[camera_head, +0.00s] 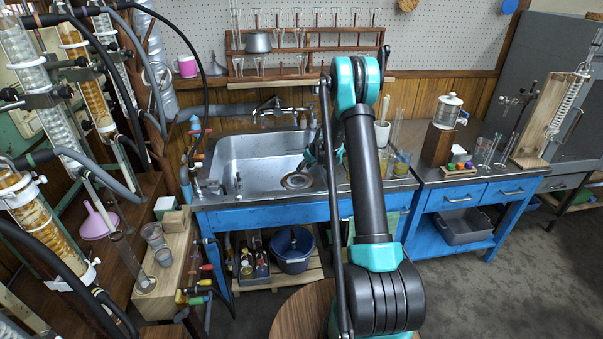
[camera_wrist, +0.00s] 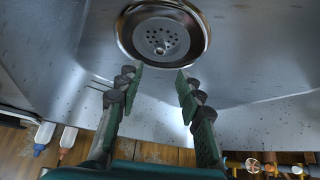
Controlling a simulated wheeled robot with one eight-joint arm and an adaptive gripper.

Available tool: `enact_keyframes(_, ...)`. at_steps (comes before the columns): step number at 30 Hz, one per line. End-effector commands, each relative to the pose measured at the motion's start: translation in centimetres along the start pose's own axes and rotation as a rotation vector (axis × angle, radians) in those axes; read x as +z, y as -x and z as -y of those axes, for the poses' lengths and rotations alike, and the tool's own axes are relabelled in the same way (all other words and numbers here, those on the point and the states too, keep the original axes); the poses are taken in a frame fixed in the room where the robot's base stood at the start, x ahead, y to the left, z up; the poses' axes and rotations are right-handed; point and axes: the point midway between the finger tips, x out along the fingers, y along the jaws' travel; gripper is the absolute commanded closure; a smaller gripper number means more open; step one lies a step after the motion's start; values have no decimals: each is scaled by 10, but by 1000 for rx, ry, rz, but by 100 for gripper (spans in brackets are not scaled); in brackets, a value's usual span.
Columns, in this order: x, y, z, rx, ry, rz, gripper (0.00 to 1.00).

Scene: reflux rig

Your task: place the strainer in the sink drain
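A round shiny metal piece with a perforated middle and a small centre knob, which looks like the strainer (camera_wrist: 162,38), lies at the top of the wrist view. A wide bright ring surrounds the perforated part; I cannot tell whether that ring is the drain or how the strainer sits in it. In the head view the round piece (camera_head: 297,181) shows at the right front of the steel sink (camera_head: 250,160). My gripper (camera_wrist: 160,70) is open, with nothing between its fingers, just short of the ring. In the head view my arm partly hides the gripper.
A faucet (camera_head: 283,110) stands at the sink's back. Glass vessels (camera_head: 400,160) stand on the counter just right of my arm. Tall glass columns with hoses (camera_head: 85,80) crowd the left. A blue bucket (camera_head: 293,250) is under the sink. The basin's left part is mostly clear.

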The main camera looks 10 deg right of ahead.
Motion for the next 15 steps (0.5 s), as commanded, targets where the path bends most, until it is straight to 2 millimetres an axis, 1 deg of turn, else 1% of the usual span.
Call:
enact_keyframes(1,0,8,0,0,0,0,63)
enact_keyframes(3,0,15,0,0,0,0,63)
enact_keyframes(8,0,25,0,0,-1,1,63)
enact_keyframes(11,0,37,4,2,-7,5,63)
enact_keyframes(14,4,61,14,9,-26,17,63)
enact_keyframes(15,6,74,20,12,-37,24,63)
